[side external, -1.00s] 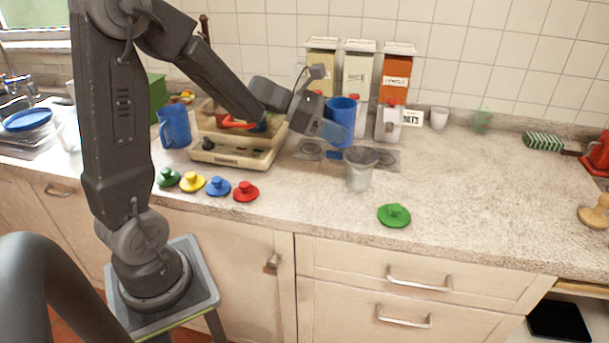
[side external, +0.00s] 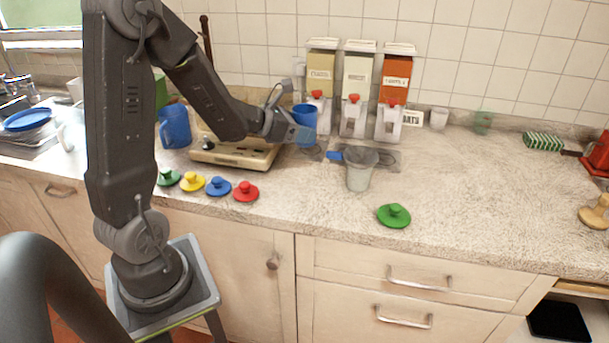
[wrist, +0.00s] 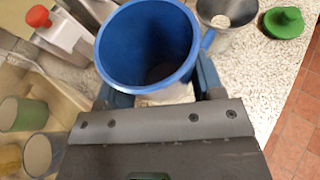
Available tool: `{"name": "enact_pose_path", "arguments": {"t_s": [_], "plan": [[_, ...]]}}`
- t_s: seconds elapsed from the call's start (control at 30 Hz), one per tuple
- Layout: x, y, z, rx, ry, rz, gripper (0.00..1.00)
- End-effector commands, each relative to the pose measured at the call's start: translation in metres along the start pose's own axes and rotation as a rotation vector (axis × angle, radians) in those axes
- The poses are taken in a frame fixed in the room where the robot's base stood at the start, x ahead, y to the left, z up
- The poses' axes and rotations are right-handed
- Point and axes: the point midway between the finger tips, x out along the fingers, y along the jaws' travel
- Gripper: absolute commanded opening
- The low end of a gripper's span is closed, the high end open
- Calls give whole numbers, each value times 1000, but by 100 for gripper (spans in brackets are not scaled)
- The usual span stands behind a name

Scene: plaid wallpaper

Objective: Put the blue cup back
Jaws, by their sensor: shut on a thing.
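The blue cup (side external: 305,115) is upright in front of the leftmost dispenser. My gripper (side external: 302,134) is shut on it, with the blue-grey fingers on either side. In the wrist view the cup (wrist: 148,45) opens toward the camera between the fingers (wrist: 160,95), and its handle points right. Its inside is shaded, and I cannot tell whether it holds anything. In the side view, whether its bottom touches the counter is unclear.
Dispensers (side external: 354,95) stand against the wall. A beige tray (side external: 235,153) is left of the cup, partly behind my arm. A grey strainer (side external: 361,156) sits over a container (side external: 359,180) to the right. Coloured lids (side external: 218,186) lie in front. The right counter is mostly clear.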

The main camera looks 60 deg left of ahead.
Motion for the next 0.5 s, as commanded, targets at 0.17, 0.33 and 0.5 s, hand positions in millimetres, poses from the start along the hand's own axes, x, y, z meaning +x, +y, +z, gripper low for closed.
{"name": "enact_pose_path", "arguments": {"t_s": [0.17, 0.33, 0.5], "plan": [[0, 0, 0, 1, -1, -1, 34], [5, -1, -12, -3, 3, -4, 34], [17, -2, -40, -4, 4, -4, 34]]}}
